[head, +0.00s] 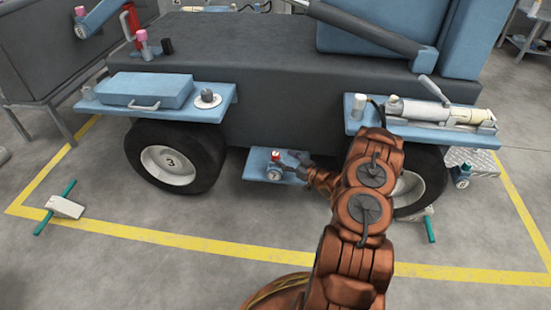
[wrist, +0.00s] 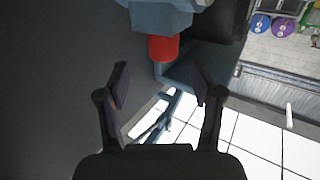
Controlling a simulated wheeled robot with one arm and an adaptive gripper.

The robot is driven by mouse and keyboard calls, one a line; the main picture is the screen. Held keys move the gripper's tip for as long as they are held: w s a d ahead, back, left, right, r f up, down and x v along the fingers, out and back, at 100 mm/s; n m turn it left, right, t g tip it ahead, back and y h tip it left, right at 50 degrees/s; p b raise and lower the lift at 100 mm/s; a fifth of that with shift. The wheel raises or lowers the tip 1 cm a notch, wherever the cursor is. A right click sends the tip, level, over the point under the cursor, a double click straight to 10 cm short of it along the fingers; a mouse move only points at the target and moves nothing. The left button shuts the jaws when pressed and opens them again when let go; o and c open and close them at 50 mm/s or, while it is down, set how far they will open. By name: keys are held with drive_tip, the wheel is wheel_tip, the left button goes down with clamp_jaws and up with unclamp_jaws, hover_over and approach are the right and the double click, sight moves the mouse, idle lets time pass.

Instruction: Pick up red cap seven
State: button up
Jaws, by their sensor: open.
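A red cap (head: 276,155) sits on a blue fitting (head: 274,172) at the low blue step under the machine, between the wheels. In the wrist view the red cap (wrist: 163,47) hangs from the blue body at the top, just beyond my fingertips and roughly centred between them. My gripper (wrist: 161,88) is open and empty, with a finger on each side and no visible contact with the cap. In the head view my gripper (head: 302,163) is close to the right of the cap, partly hidden by my arm. I cannot read a number seven there.
The dark machine body (head: 270,75) stands above the blue step (head: 255,163). Other capped fittings show, one at the right (head: 462,176).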

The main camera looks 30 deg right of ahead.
sight(276, 153)
drive_tip(key=b+x, duration=0.1)
drive_tip(key=x, duration=0.1)
drive_tip(key=b+x, duration=0.1)
drive_tip(key=shift+w+a+f, duration=0.1)
drive_tip(key=shift+w+a, duration=0.2)
drive_tip(key=shift+a, duration=0.1)
drive_tip(key=shift+w+a, duration=0.1)
drive_tip(key=shift+w, duration=0.6)
drive_tip(key=c, duration=0.9)
